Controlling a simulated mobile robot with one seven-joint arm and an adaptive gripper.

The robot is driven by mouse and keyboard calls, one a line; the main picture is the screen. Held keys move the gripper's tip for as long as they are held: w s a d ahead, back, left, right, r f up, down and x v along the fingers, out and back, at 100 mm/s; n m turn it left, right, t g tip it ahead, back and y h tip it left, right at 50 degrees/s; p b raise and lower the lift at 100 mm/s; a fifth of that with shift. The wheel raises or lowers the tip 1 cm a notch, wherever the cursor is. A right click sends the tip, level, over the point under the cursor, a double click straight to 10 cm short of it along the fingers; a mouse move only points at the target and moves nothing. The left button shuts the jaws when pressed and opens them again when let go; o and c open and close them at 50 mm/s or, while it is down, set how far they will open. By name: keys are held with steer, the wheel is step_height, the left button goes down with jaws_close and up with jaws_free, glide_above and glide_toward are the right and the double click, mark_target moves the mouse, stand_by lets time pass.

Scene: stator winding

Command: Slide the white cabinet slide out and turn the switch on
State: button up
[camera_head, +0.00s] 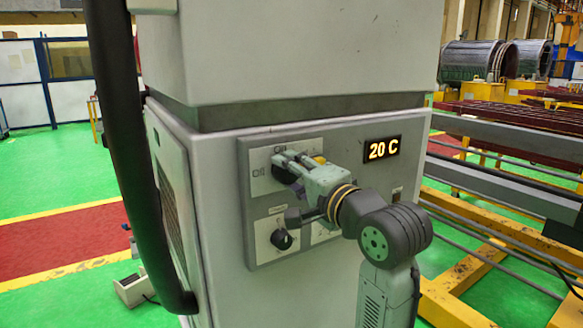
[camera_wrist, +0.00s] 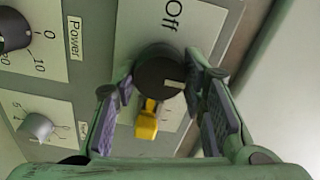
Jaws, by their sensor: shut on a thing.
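The white cabinet (camera_head: 222,205) fills the middle of the head view. My gripper (camera_head: 282,164) is at the upper left plate of its front panel, at the switch between the "Off" and "On" labels. In the wrist view the switch is a round black knob (camera_wrist: 158,78) between the fingers of my gripper (camera_wrist: 160,85), which is shut on it. The knob's pale mark points right, away from the "Off" label above it. A yellow part (camera_wrist: 147,122) sits just below the knob. No slide stands out clearly in either view.
A black dial (camera_head: 281,239) is below the switch; the wrist view shows a "Power" dial (camera_wrist: 14,30) and a grey knob (camera_wrist: 38,126). A display (camera_head: 381,149) reads 20 C. A thick black tube (camera_head: 135,150) runs down the left. Yellow frames (camera_head: 470,250) stand right.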

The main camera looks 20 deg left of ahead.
stand_by(0.4)
steer(key=o, duration=1.2)
steer(key=shift+c, duration=0.2)
steer(key=v, duration=1.2)
